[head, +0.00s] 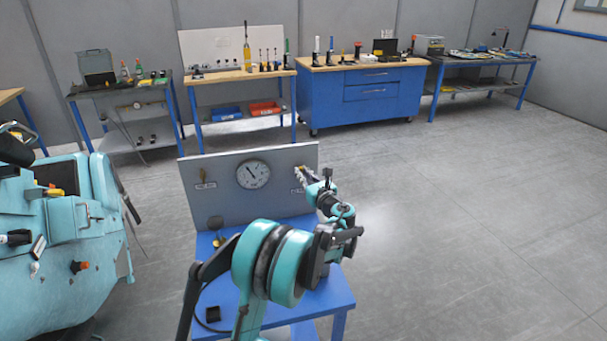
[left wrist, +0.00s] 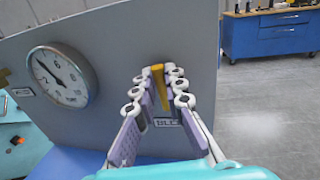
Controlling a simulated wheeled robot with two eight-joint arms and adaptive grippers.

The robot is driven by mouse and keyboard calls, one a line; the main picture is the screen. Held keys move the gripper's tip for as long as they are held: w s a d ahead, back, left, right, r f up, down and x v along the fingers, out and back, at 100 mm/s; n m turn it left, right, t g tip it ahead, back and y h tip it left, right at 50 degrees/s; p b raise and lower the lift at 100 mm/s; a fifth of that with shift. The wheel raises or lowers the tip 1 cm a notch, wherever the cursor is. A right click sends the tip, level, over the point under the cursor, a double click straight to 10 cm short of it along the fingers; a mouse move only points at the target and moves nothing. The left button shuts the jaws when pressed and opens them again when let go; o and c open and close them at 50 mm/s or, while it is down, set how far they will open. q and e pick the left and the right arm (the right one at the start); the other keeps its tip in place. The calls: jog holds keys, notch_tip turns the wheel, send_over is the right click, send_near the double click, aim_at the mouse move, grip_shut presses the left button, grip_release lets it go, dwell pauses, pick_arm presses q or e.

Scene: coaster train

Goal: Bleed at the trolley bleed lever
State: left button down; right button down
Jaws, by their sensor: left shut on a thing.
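The yellow bleed lever (left wrist: 160,88) stands out from a grey panel (left wrist: 115,25), above a label (left wrist: 166,122) that reads as "BLEED", partly covered. My left gripper (left wrist: 158,80) is shut on the lever, one finger on each side of it. In the head view my left gripper (head: 303,174) is at the right edge of the panel, and the lever is mostly hidden by the fingers. A round gauge (head: 253,174) sits mid-panel; it also shows in the left wrist view (left wrist: 62,76), needle toward the upper left. My right gripper is not in view.
The panel stands on a blue trolley (head: 335,295). A second brass-coloured handle (head: 203,176) is at the panel's left. A turquoise machine (head: 60,270) stands close on the left. Benches and a blue cabinet (head: 350,98) line the back wall. The floor at the right is clear.

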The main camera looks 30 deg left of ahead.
aim_at(287, 182)
pick_arm(q)
jog(key=n, duration=0.1)
jog(key=s+a+n, duration=0.1)
jog(key=n, duration=0.1)
jog(key=n+h+p, duration=0.1)
jog(key=n, duration=0.1)
jog(key=shift+s+a+f, duration=0.2)
jog(key=shift+s+a, duration=0.1)
jog(key=n, duration=0.2)
jog(key=s+a+f+n+h, duration=0.1)
jog(key=n, duration=0.2)
jog(key=f+n, duration=0.1)
jog(key=n+h, duration=0.1)
jog(key=shift+s+a+f, duration=0.2)
jog(key=shift+s+a, duration=0.05)
jog(key=shift+s, duration=0.05)
jog(key=shift+s+a+f+n+t+h+b, duration=0.1)
jog(key=shift+f+n+t+h+b, duration=0.2)
jog(key=shift+n, duration=0.5)
jog(key=shift+a+f+n+t+h+b, duration=0.1)
jog(key=shift+f+n+t+b, duration=0.3)
jog(key=shift+n, duration=0.4)
jog(key=shift+d+f, duration=0.1)
jog(key=c, duration=1.6)
grip_release()
